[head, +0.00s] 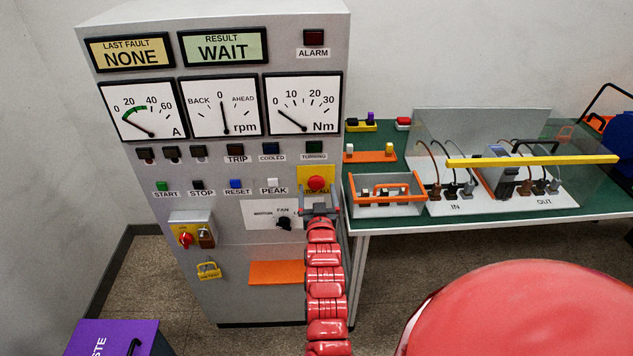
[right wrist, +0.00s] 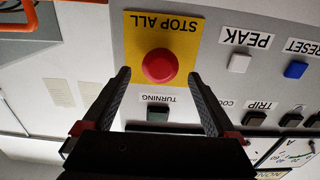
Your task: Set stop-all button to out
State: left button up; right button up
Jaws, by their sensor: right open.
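The stop-all button (head: 317,183) is a red mushroom head on a yellow plate (head: 329,172) at the right of the grey cabinet's front. In the right wrist view the button (right wrist: 160,66) shows upside down on its plate marked STOP ALL. My right gripper (head: 319,205) is just below the button in the head view. In the right wrist view its two fingers (right wrist: 161,85) are spread apart, one to each side of the button, with nothing between them. I cannot tell whether they touch it or how far the button sticks out. My left gripper is not in view.
The grey cabinet (head: 225,285) carries START, STOP, RESET and PEAK buttons, a FAN knob (head: 284,222) and a red-yellow switch (head: 186,239). A green-topped bench (head: 600,190) with trays and cables stands to the right. A purple bin (head: 120,338) is at lower left.

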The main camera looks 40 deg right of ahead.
aim_at(316, 180)
jog(key=shift+x, duration=1.35)
grip_shut()
